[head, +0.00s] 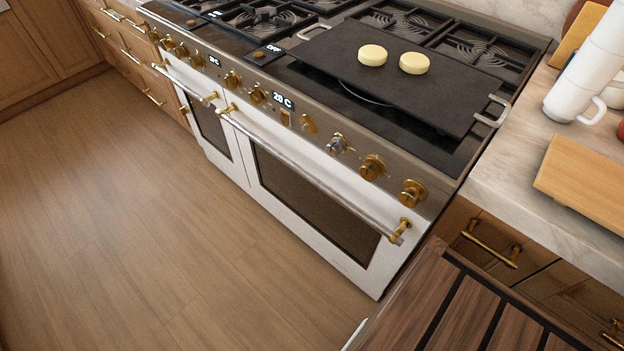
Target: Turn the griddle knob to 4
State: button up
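The range's front panel carries a row of brass knobs and one silver-faced knob (337,143). To its right are two brass knobs, one nearer the middle (372,167) and one at the right end (413,193). A black griddle plate (345,60) with pale metal handles lies across the cooktop above them, with two pale yellow round pieces (372,55) on it. The knob markings are too small to read, and I cannot tell which knob is the griddle's. My gripper is not in view, and nothing is seen touching the knobs.
Oven door handles (310,172) project below the knobs. Wooden floor (150,220) is clear before the range. At right, a marble counter (490,180) holds a white mug stack (585,80) and wooden board (585,180). A dark slatted wooden surface (470,305) fills the lower right.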

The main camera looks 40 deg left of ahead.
aim_at(369, 172)
jog(key=u, duration=1.5)
jog(key=k+l+u, duration=0.2)
jog(key=l, duration=0.15)
jog(key=k+l+u, duration=0.15)
jog(key=k+l, duration=0.05)
jog(key=l, duration=0.1)
